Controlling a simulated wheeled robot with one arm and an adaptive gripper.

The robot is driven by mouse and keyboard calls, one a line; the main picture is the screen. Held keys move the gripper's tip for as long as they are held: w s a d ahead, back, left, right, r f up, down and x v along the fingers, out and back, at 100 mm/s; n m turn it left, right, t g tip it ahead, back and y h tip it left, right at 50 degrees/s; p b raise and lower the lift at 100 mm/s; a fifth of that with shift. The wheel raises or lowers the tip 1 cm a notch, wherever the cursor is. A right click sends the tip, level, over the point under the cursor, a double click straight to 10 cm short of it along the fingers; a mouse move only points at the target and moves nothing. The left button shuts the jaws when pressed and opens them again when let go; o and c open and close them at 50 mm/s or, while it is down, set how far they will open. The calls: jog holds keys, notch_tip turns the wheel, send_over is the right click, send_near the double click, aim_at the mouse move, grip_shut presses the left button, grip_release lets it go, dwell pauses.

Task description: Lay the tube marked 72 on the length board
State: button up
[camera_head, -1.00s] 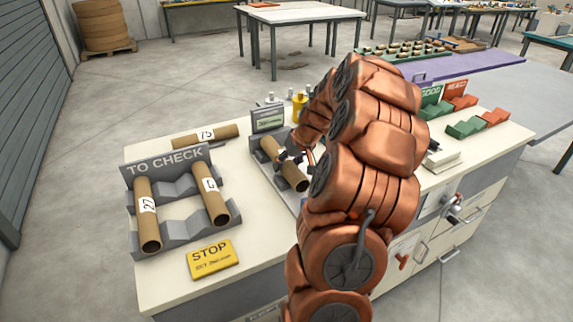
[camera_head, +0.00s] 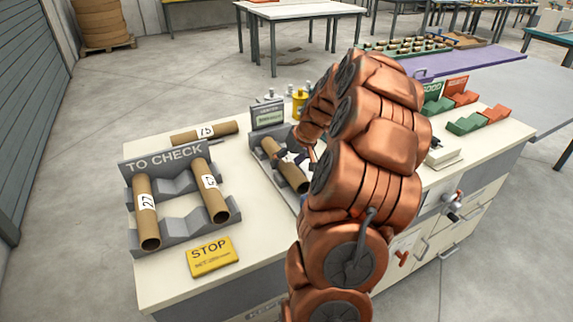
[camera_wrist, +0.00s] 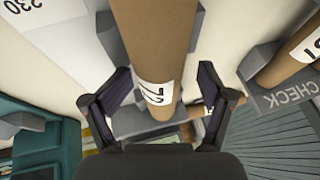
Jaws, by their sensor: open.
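A brown cardboard tube (camera_head: 293,177) lies in a grey cradle by a small display (camera_head: 268,117). In the wrist view this tube (camera_wrist: 155,40) carries a white label that appears to read 72, partly cut off. My gripper (camera_wrist: 163,88) is open, with one finger on each side of the tube and visible gaps between. My arm hides much of the gripper in the head view. A pale surface printed 230 (camera_wrist: 22,8) shows at the wrist view's upper left; I cannot tell whether it is the length board.
The grey TO CHECK rack (camera_head: 178,232) holds a tube marked 27 (camera_head: 145,225) and another labelled tube (camera_head: 214,205). A further tube (camera_head: 222,129) lies behind it. A yellow STOP sign (camera_head: 212,257) lies in front. Green (camera_head: 465,126) and orange (camera_head: 497,116) holders stand at the right.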

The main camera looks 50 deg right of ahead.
jog(key=a+v, duration=0.1)
jog(key=v, duration=0.9)
jog(key=shift+s+d+r, duration=0.2)
jog(key=shift+d+r, duration=0.15)
jog(key=shift+d, duration=0.15)
jog(key=s+a+r+n+g+y+p, duration=0.1)
jog(key=s+a+n+g, duration=0.1)
jog(key=a, duration=1.2)
jog(key=s+a+r+n+g+p, duration=0.1)
jog(key=a+g, duration=0.1)
jog(key=a, duration=1.1)
jog(key=s+a+f+g, duration=0.1)
jog(key=s+a, duration=0.2)
jog(key=s, duration=0.3)
jog(key=s+a+f+n+g+h, duration=0.1)
jog(key=s+a, duration=0.3)
jog(key=s, duration=0.3)
jog(key=s+a+f+g+h, duration=0.1)
jog(key=s+a, duration=0.2)
jog(key=s, duration=0.4)
jog(key=shift+a+f+p, duration=0.35)
jog(key=shift+a+p, duration=0.05)
jog(key=shift+c, duration=0.4)
